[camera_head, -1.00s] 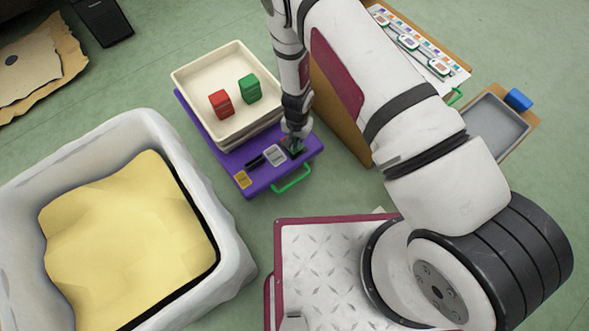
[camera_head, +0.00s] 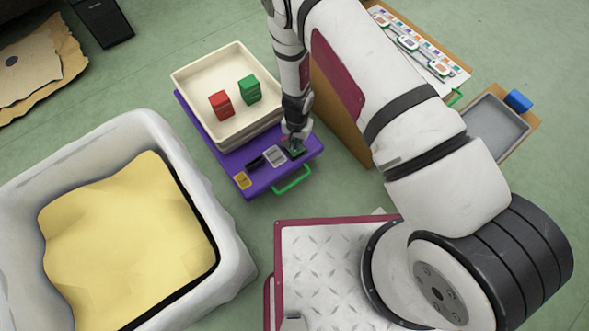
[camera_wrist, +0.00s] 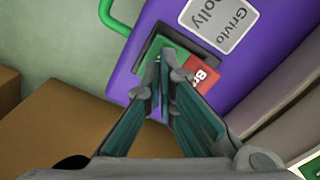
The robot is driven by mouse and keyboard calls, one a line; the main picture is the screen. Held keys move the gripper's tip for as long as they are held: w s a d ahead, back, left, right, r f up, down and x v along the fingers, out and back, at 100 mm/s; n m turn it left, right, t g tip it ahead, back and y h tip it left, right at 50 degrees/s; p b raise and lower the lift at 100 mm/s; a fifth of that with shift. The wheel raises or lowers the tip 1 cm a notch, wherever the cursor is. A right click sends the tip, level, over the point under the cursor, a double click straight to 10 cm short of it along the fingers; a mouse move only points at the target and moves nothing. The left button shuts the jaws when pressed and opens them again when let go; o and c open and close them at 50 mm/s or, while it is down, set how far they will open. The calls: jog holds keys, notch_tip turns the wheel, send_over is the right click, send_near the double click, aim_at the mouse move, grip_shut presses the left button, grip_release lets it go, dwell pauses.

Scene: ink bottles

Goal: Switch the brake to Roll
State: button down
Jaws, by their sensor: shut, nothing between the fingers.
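The purple dolly (camera_head: 232,158) stands on the floor with a cream tray on top. Its brake switch (camera_head: 297,151) sits in a dark recess near the green handle. In the wrist view the recess shows a green part (camera_wrist: 158,48) and a red part (camera_wrist: 205,78) with white letters starting "Br"; the rest is hidden. My gripper (camera_head: 294,139) points down at the switch. In the wrist view my gripper (camera_wrist: 165,58) is shut and empty, its tips over the recess between the green and red parts. I cannot tell whether they touch the switch.
The cream tray (camera_head: 187,82) holds a red box (camera_head: 221,104) and a green box (camera_head: 249,90). A green handle (camera_head: 293,180) sticks out at the dolly's front. A brown board (camera_head: 340,118) stands right of it. A white bin (camera_head: 235,262) is front left.

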notch_tip(320, 180, up, 6)
jog(key=p, duration=0.4)
dwell(0.3)
jog(key=shift+r, duration=0.15)
